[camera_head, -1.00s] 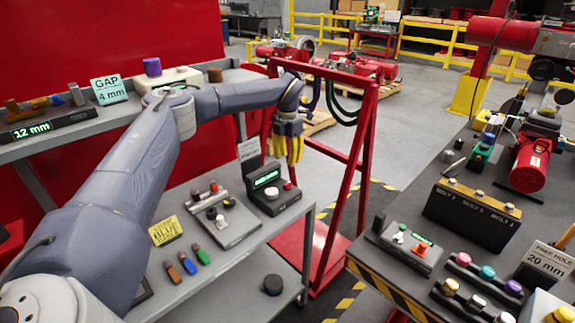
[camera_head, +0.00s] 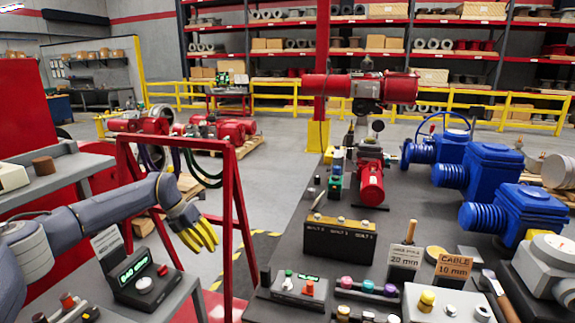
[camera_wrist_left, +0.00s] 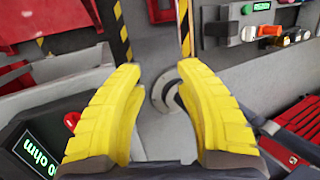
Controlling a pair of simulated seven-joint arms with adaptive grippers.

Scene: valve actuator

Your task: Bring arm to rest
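My left arm reaches in from the left in the head view. Its gripper (camera_head: 199,236) has yellow ribbed fingers and hangs in the air beside the red frame, near the edge of the grey bench. In the left wrist view the left gripper (camera_wrist_left: 160,100) is open, with a wide gap between its fingers and only the floor and part of the scene behind. Nothing is held. My right gripper is in neither view.
A meter with a green display (camera_head: 135,275) stands on the left bench close to the gripper. The red frame (camera_head: 235,205) rises just right of it. The dark right bench (camera_head: 390,225) carries a bolt box (camera_head: 340,238), blue actuators (camera_head: 510,212) and signs. Floor shows between the benches.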

